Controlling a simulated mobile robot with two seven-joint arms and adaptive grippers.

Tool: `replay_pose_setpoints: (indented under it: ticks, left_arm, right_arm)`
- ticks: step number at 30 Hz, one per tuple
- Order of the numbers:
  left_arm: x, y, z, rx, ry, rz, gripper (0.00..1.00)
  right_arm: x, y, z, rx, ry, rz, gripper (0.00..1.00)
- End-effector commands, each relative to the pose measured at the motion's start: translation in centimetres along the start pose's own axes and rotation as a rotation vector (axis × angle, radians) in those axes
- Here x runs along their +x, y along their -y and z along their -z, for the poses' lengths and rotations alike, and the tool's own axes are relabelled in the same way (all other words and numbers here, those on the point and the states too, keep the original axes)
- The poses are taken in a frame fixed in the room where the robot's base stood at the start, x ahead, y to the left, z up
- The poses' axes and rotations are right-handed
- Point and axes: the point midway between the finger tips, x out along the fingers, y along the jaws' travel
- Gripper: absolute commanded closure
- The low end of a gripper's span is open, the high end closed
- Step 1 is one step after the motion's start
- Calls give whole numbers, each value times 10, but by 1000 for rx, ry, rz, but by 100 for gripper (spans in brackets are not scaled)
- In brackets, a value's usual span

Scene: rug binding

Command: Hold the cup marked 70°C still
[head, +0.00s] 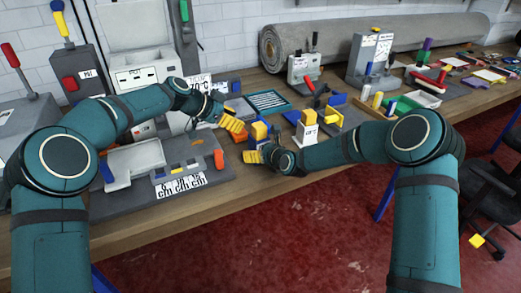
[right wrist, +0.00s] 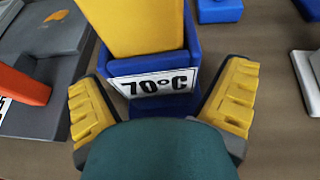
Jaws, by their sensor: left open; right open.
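The right gripper is open. In the head view the right gripper (head: 262,155) is low over the bench beside the yellow block (head: 259,130); the label is hidden there. My left gripper (head: 232,123) is open, a little to the left and farther back.
A white labelled holder with a yellow top (head: 307,130) stands just right. A grey fixture with an orange piece (head: 219,159) lies to the left. A slotted tray (head: 268,102) is behind. The bench front edge is close to the right gripper.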

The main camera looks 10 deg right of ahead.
Motion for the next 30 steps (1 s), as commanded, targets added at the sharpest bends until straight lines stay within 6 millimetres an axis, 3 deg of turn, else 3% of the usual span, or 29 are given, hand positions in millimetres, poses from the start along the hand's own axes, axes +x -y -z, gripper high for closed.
replay_pose_setpoints:
  ticks: [11,15,18,20,21,25,30]
  left_arm:
    - [0,0,0,0,0,0,54]
    - [0,0,0,0,0,0,54]
    - [0,0,0,0,0,0,54]
    - [0,0,0,0,0,0,54]
    - [0,0,0,0,0,0,47]
    - [0,0,0,-30,-3,0,47]
    - [-1,-2,0,-226,-24,-6,47]
  right_arm:
    - [4,0,0,0,0,-1,6]
    - [4,0,0,0,0,-1,56]
    - [4,0,0,0,0,-1,83]
    - [4,0,0,0,0,-1,83]
    - [4,0,0,0,0,-1,83]
    - [4,0,0,0,-1,-1,83]
    - [4,0,0,0,-1,-1,83]
